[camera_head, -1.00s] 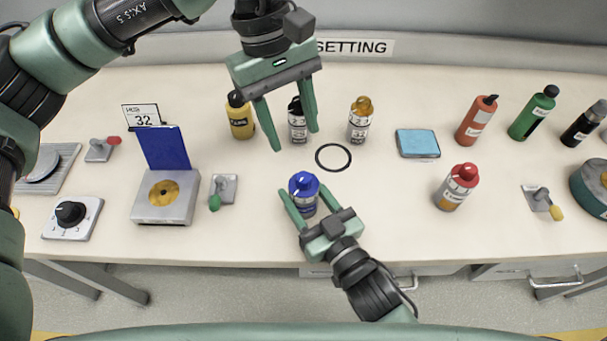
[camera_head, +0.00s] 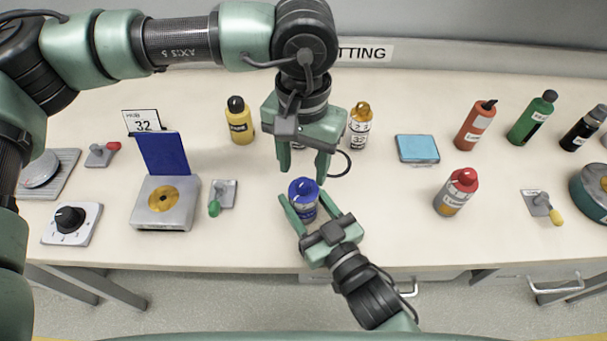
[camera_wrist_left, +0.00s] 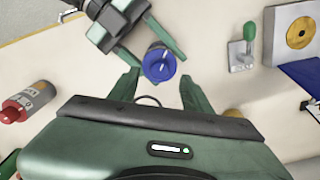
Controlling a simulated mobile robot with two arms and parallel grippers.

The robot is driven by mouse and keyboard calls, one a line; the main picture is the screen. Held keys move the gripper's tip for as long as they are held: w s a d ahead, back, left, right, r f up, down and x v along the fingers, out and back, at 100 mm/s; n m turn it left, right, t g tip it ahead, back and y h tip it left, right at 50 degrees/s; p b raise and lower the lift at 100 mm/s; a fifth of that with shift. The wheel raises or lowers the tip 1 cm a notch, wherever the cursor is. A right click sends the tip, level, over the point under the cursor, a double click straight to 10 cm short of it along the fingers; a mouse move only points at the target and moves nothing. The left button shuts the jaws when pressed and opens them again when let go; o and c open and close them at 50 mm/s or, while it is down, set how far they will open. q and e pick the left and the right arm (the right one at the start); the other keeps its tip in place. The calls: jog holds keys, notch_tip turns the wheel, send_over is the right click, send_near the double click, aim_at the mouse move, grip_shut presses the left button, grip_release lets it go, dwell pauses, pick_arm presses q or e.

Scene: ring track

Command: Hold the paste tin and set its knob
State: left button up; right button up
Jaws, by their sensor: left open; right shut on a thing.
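The paste tin (camera_head: 303,197), a small blue tin with a blue knob on top, stands near the front middle of the table. My right gripper (camera_head: 304,205) is shut on its sides. The blue knob also shows in the left wrist view (camera_wrist_left: 159,63), with a light pointer line on it. My left gripper (camera_head: 303,172) is open and empty, fingers pointing down, just behind and above the tin. In the left wrist view its fingers (camera_wrist_left: 160,88) stand apart, short of the knob. The tin's label is too small to read.
A black ring (camera_head: 341,164) lies behind the tin, partly hidden by my left gripper. A silver box with a blue lid (camera_head: 166,200) and a green-tipped lever (camera_head: 222,197) stand left. A red-capped bottle (camera_head: 456,192) stands right. An orange-capped bottle (camera_head: 360,126) stands behind.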

aim_at(304, 182)
pick_arm(q)
jog(key=shift+f, duration=1.9)
grip_shut()
jog(key=shift+n, duration=0.3)
jog(key=n, duration=0.3)
jog(key=shift+n, duration=2.1)
